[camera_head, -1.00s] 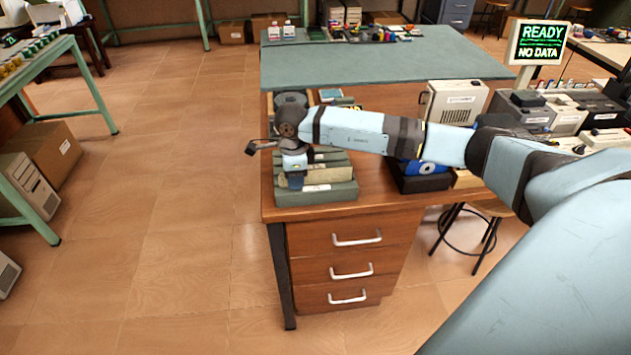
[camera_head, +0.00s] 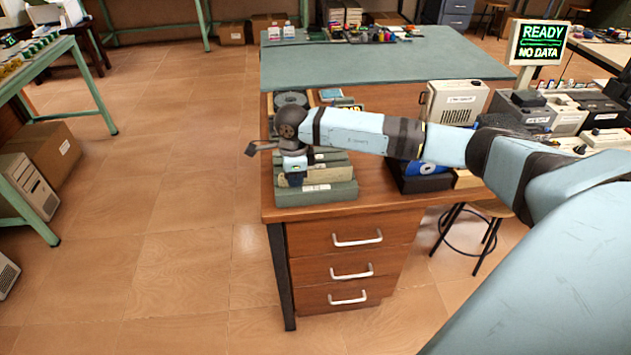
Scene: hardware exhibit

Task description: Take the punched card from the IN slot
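A dark green stepped rack (camera_head: 330,193) sits at the near left corner of the wooden desk. A cream strip, which may be the punched card (camera_head: 325,174), shows along one of its steps; no IN label is legible. My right arm reaches in from the right, and its gripper (camera_head: 293,180) points down at the left part of the rack, over or in front of its steps. The fingers are small and dark, so I cannot tell whether they are open, touch the card or hold it. My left gripper is out of view.
A monitor (camera_head: 538,43) reads READY, NO DATA. A beige box (camera_head: 455,102) and a black tray with a blue disc (camera_head: 424,180) stand to the right on the desk. A grey-green mat (camera_head: 370,62) covers the far part.

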